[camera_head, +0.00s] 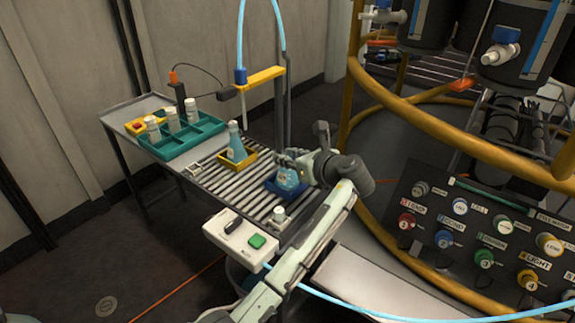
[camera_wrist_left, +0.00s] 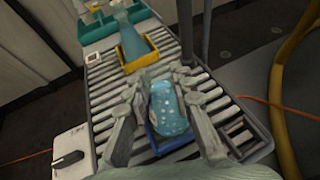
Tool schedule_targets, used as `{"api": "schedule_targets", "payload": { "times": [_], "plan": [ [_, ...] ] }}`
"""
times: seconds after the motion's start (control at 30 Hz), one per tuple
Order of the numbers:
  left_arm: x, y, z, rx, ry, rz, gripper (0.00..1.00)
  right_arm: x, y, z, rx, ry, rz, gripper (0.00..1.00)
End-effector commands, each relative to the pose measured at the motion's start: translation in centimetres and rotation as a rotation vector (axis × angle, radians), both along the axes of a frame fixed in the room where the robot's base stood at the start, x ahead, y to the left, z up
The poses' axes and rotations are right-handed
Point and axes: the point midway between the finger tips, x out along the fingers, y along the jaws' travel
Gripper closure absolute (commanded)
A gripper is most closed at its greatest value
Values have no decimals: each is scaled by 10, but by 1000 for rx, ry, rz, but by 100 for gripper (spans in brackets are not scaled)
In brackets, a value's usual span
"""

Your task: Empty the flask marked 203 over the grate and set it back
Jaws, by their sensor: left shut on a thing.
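A light-blue flask (camera_head: 287,179) is at the blue square holder (camera_head: 271,187) on a slatted, roller-like surface (camera_head: 222,175). My left gripper (camera_head: 300,163) is shut on this flask; its fingers lie on both sides of the flask (camera_wrist_left: 168,110) in the wrist view. The flask looks upright, but I cannot tell whether its base rests in the holder. A second light-blue flask (camera_head: 235,143) stands in a yellow holder (camera_head: 250,155) farther back. I cannot read a number on either flask. My right gripper is not in view.
A teal tray (camera_head: 193,138) with white bottles stands at the table's far left. A yellow arm (camera_head: 262,78) with a blue hose rises behind the flasks. A white box with a green button (camera_head: 257,241) sits at the front. Yellow rails and a button panel (camera_head: 480,235) are right.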

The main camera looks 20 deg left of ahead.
Motion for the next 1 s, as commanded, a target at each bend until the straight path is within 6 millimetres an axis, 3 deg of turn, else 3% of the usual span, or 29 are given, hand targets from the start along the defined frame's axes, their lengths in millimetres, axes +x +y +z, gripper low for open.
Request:
{"api": "schedule_targets", "payload": {
  "times": [0.4,1.0],
  "plan": [
    [1,0,81,0,-7,-1,100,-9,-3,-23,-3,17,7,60],
    [1,0,121,0,-4,0,100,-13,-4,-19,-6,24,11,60]
  ]
}}
